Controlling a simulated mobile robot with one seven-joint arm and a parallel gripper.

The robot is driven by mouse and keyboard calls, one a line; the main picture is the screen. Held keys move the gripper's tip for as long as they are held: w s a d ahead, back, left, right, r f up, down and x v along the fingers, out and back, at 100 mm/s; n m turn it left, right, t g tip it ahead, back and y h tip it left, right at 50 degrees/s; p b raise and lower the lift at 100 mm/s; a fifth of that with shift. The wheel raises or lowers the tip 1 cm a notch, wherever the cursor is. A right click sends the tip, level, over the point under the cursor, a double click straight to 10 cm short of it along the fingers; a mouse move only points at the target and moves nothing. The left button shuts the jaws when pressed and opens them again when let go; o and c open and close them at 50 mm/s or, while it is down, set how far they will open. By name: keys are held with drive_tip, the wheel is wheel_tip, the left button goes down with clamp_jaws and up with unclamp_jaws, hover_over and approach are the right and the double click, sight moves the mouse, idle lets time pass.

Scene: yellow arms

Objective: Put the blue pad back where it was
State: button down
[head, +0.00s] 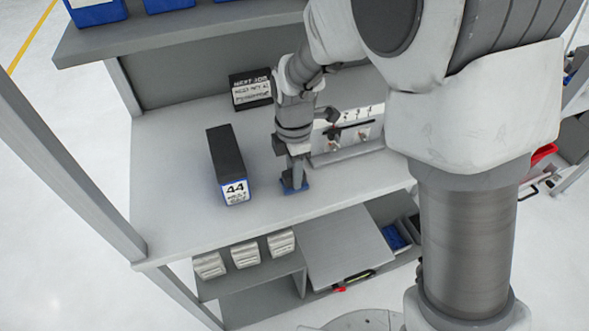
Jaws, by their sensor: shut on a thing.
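The blue pad (295,188) is at the lower end of my gripper, low over the grey workbench top (172,205). I cannot tell whether it touches the bench. My gripper (295,179) points down and is shut on the blue pad, of which only a small part shows. A dark box with a blue base and a label reading 44 (228,165) stands on the bench to the left of my gripper, apart from it.
A black sign (250,89) stands behind my gripper. A white numbered panel (350,130) stands just right of it. An upper shelf (190,25) with blue bins overhangs the back. Below are several pale containers (245,254). The bench's left part is clear.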

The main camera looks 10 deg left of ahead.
drive_tip(key=shift+f, duration=0.1)
drive_tip(key=c, duration=0.5)
unclamp_jaws()
drive_tip(key=shift+c, duration=0.2)
